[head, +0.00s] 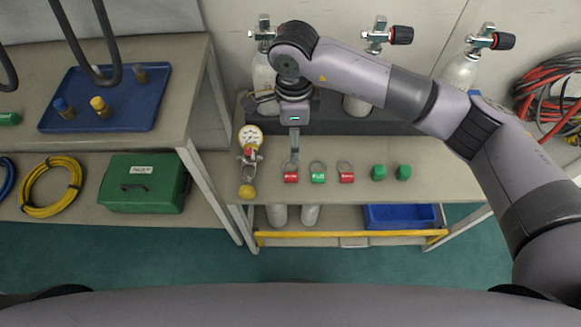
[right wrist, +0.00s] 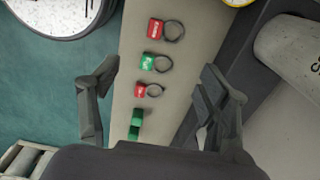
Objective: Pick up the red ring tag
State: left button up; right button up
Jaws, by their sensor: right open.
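Two red ring tags lie on the bench, each with a metal ring: the left one (head: 290,177) and the right one (head: 346,177), with a green ring tag (head: 318,177) between them. In the right wrist view they form a column: a red tag (right wrist: 155,28) at top, the green tag (right wrist: 147,62), then a red tag (right wrist: 140,91). My right gripper (head: 294,150) points down, just behind the left red tag in the head view. In its wrist view the fingers (right wrist: 160,80) are wide apart with nothing held between them. My left gripper is not in view.
A pressure gauge (head: 249,138) stands left of the tags. Two green blocks (head: 379,172) sit to their right. Grey cylinders with valves (head: 376,36) stand behind. A blue tray (head: 113,128) and a green case (head: 145,183) are at left. The bench's front strip is clear.

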send_over(292, 172)
notch_tip(292, 172, down, 10)
jog(key=shift+s+r+p, duration=0.1)
jog(key=shift+p, duration=0.3)
jog(key=shift+w+a+f+p, duration=0.1)
jog(key=shift+w+f+p, duration=0.05)
jog(key=shift+f, duration=1.3)
jog(key=shift+w+a+f+p, duration=0.1)
jog(key=shift+f+p, duration=0.05)
jog(key=shift+f, duration=1.3)
jog(key=shift+c, duration=0.4)
jog(key=shift+s+d, duration=0.1)
jog(key=shift+s, duration=0.05)
grip_shut()
jog(key=shift+f, duration=0.1)
